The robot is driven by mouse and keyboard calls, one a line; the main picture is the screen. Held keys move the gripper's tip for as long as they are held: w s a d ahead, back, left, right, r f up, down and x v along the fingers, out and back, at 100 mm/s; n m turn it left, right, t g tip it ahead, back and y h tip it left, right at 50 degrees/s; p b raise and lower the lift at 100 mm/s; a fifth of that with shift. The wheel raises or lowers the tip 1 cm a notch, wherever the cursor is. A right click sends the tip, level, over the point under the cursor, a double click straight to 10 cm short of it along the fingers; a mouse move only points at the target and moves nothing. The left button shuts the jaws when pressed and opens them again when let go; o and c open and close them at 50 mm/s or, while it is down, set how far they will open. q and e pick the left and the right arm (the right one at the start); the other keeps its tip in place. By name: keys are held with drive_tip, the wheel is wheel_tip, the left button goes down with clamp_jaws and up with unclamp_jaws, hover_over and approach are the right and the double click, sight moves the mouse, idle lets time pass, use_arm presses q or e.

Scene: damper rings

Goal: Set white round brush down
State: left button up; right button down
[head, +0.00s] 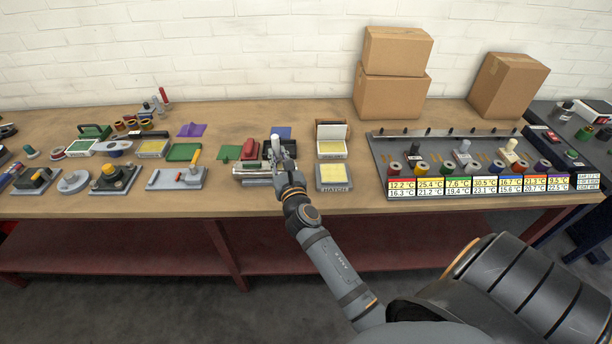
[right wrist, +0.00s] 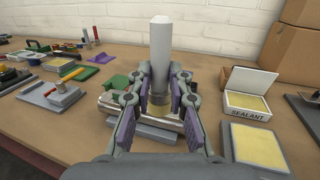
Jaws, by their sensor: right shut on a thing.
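The white round brush (right wrist: 161,50) stands upright between the fingers of my right gripper (right wrist: 160,95) in the right wrist view. The gripper is shut on it. A yellowish band shows at the brush's lower part, and its bottom end is hard to make out. In the head view the brush (head: 276,146) shows as a small white upright piece at my right gripper (head: 280,158), above a grey block-like fixture (head: 252,172). I cannot tell whether the brush touches what is below it. My left gripper is not in view.
An open sealant box (right wrist: 250,103) and a yellow pad tray (right wrist: 257,147) stand just right of the gripper. Several tools and pads crowd the bench to the left. A long grey rack (head: 380,165) with coloured rings is further right. Cardboard boxes (head: 392,95) stand at the back.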

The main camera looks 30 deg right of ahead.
drive_tip(key=d+f+b, duration=0.2)
drive_tip(key=d+b, duration=0.1)
drive_tip(key=d+f+b, duration=0.2)
drive_tip(key=d+f, duration=0.1)
drive_tip(key=d+f+b, duration=0.2)
drive_tip(key=d+b, duration=0.1)
drive_tip(key=shift+w+f+b, duration=0.3)
drive_tip(key=shift+b, duration=0.05)
drive_tip(key=shift+d+f, duration=0.15)
drive_tip(key=shift+d, duration=0.05)
drive_tip(key=shift+d+b, duration=0.2)
drive_tip(key=shift+b, duration=0.1)
drive_tip(key=f+b, duration=0.2)
drive_tip(key=b, duration=0.1)
drive_tip(key=f+b, duration=0.1)
drive_tip(key=f, duration=0.1)
drive_tip(key=shift+d, duration=0.25)
drive_tip(key=shift+r, duration=0.2)
drive_tip(key=shift+f, duration=0.2)
drive_tip(key=c, duration=1.2)
unclamp_jaws()
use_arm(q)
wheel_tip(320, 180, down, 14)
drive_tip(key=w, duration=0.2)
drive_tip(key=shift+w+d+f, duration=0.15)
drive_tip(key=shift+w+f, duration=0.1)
